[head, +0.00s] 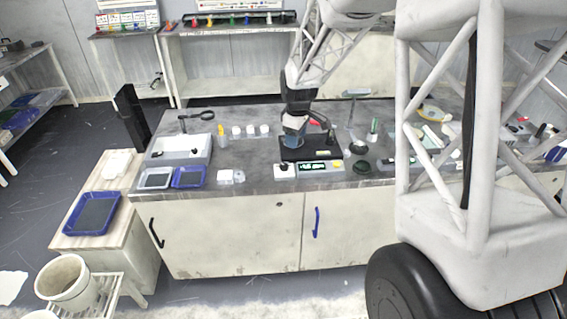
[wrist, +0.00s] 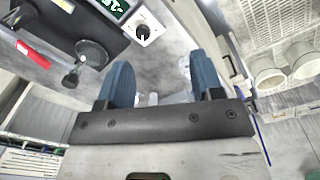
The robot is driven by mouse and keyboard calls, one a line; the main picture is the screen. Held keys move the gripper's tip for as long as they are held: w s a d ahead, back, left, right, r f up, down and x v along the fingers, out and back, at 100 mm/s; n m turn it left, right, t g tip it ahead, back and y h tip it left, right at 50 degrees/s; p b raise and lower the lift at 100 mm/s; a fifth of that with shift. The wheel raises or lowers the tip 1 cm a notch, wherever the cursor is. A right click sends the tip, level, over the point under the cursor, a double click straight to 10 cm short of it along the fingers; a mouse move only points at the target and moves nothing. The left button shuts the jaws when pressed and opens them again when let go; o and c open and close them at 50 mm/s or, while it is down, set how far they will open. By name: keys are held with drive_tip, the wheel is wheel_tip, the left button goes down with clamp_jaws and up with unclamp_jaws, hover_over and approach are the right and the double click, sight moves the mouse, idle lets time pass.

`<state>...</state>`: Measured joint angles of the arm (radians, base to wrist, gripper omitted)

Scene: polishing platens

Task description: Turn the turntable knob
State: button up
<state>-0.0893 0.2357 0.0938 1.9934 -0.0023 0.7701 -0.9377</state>
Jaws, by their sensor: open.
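My gripper (head: 294,141) is over the dark machine (head: 300,154), behind the knob. In the wrist view its two blue fingers (wrist: 162,82) are spread apart with nothing gripped between them, and the knob lies beyond them, not touched.
A white basin (head: 181,150), blue tray (head: 189,177) and small white blocks (head: 231,177) stand left on the grey bench. Several white cups (head: 250,130) stand behind. A dark round dish (head: 361,167) lies right of the display. In the wrist view a dark-based stand (wrist: 90,52) is near the knob.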

sight(284, 165)
drive_tip(key=w+a+f+n, duration=0.1)
drive_tip(key=w+f, duration=0.2)
drive_tip(key=f, duration=0.1)
drive_tip(key=w+a+f+n, duration=0.1)
drive_tip(key=w+f, duration=0.2)
drive_tip(key=f, duration=0.1)
drive_tip(key=w+a+f+n, duration=0.1)
drive_tip(key=w+f, duration=0.2)
drive_tip(key=shift+f+g, duration=0.3)
drive_tip(key=shift+f, duration=0.1)
drive_tip(key=shift+f, duration=0.1)
drive_tip(key=shift+f, duration=3.8)
drive_tip(key=c, duration=0.9)
